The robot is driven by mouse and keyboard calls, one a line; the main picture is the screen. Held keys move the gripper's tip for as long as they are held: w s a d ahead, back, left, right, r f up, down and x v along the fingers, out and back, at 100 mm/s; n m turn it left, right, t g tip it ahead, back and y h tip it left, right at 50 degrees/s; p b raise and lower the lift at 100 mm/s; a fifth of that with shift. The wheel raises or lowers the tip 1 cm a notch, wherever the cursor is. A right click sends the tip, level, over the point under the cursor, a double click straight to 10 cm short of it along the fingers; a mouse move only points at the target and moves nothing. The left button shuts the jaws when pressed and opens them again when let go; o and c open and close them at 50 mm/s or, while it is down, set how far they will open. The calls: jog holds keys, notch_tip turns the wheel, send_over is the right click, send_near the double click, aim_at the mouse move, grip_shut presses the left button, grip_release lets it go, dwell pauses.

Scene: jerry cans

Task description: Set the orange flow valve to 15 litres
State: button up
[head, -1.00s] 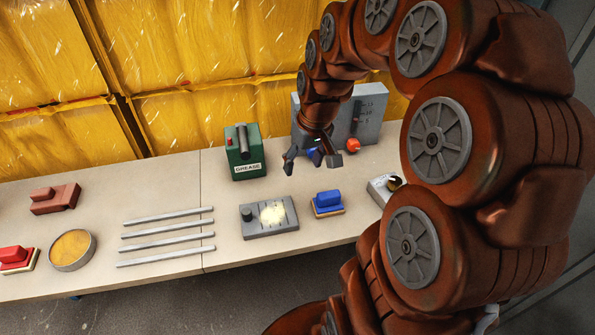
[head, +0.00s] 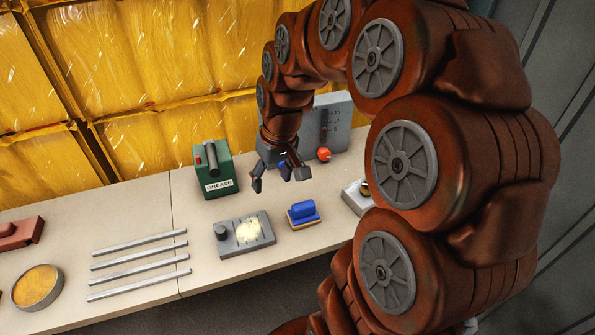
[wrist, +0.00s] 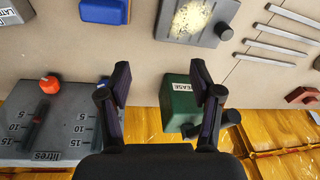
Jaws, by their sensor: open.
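The orange flow valve (head: 323,154) is a round orange knob at the low end of a dark vertical slot, below the 5 mark. It belongs to a grey panel (head: 344,105) with marks 5, 10 and 15 standing at the back of the bench. In the wrist view the orange knob (wrist: 49,84) is at the left, and the panel (wrist: 60,130) appears upside down with "litres" at its far end. My gripper (head: 280,178) is open and empty, left of the knob and apart from it.
A green grease box (head: 213,170) stands left of my gripper. A grey block with a dark knob (head: 243,235), a blue-topped block (head: 303,213) and a pale box (head: 355,198) lie toward the front. Several metal rods (head: 138,242) lie further left. Yellow sheeting hangs behind.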

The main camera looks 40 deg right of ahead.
jog(key=w+d+f+m+t+b, duration=0.1)
jog(key=w+d+f+b, duration=0.15)
jog(key=d, duration=0.35)
jog(key=w+d+f+t+b, duration=0.1)
jog(key=w+d+b, duration=0.2)
jog(key=d, duration=0.3)
jog(key=m+h+b, duration=0.1)
jog(key=m+b, duration=0.1)
jog(key=b, duration=0.2)
send_near(326, 155)
jog(key=f, duration=0.2)
jog(key=shift+t, duration=0.4)
jog(key=x, duration=0.7)
jog(key=shift+w+f+p, duration=0.1)
jog(key=shift+p, duration=0.25)
jog(key=c, duration=1.1)
